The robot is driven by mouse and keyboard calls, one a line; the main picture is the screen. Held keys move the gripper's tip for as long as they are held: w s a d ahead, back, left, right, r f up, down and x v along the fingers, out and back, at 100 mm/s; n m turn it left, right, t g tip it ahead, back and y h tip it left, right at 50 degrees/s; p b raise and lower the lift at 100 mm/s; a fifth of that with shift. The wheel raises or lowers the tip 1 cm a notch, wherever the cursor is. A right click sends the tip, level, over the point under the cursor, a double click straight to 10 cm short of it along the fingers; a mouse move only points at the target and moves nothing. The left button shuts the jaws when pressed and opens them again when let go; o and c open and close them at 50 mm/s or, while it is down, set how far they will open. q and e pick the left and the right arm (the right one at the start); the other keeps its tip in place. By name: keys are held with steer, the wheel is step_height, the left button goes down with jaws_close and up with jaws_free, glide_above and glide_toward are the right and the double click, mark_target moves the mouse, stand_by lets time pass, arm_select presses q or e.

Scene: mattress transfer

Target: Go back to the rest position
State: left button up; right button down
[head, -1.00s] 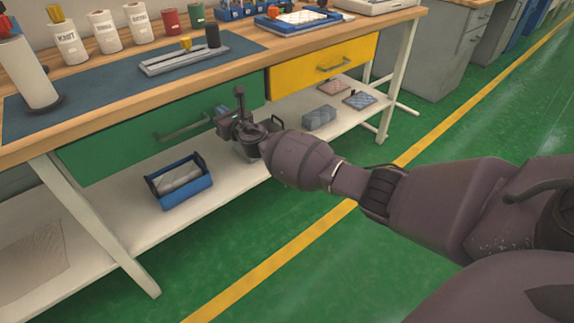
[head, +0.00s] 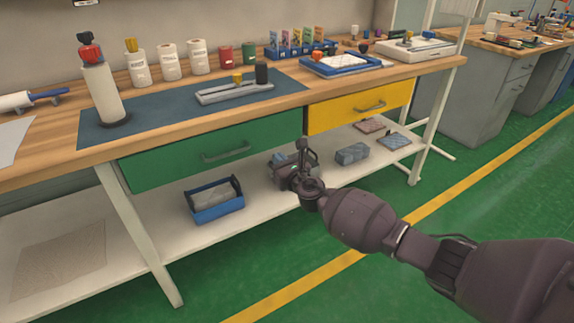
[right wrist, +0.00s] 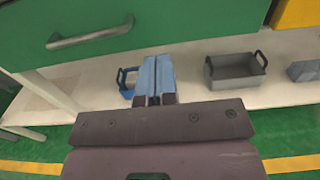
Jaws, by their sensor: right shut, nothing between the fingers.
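My right gripper (head: 302,158) is shut and empty. In the head view it hangs in front of the bench, to the right of and a little below the handle of the green drawer (head: 160,166). The drawer looks shut. In the right wrist view the two blue-grey fingers of my right gripper (right wrist: 157,76) lie side by side, with nothing between them. They are apart from the drawer handle (right wrist: 90,34), which is up and to the left. My left gripper is not in view.
The yellow drawer (head: 345,110) looks shut. A blue tote (head: 217,209) and a grey tote (right wrist: 236,83) stand on the lower shelf (head: 150,240). The bench top (head: 60,135) carries rolls, cans and trays. Green floor in front is clear, with a yellow line.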

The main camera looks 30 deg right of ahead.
steer(key=s+f+m+g+h, duration=0.25)
steer(key=s+f+m, duration=0.35)
steer(key=s, duration=0.6)
steer(key=s+d+f+m+g+h, duration=0.1)
steer(key=s+f+m+g, duration=0.35)
steer(key=s+m, duration=0.5)
steer(key=s+f+m+g+h, duration=0.2)
steer(key=s+f+m, duration=0.3)
steer(key=s, duration=0.9)
steer(key=s+a+r+m+g+y, duration=0.25)
steer(key=s+m+g, duration=0.4)
steer(key=s, duration=1.05)
steer(key=s+a+r+m+g+y, duration=0.3)
steer(key=s+m, duration=0.6)
steer(key=s, duration=0.8)
steer(key=w+f+n+t, duration=0.2)
steer(key=w+t, duration=0.8)
steer(key=w, duration=0.6)
arm_select(q)
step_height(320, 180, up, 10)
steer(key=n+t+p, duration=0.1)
steer(key=p, duration=1.2)
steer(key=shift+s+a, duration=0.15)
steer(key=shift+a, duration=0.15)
arm_select(e)
step_height(320, 180, up, 10)
steer(key=m+t, duration=0.1)
steer(key=shift+w+a+h, duration=0.25)
steer(key=shift+w+h, duration=0.05)
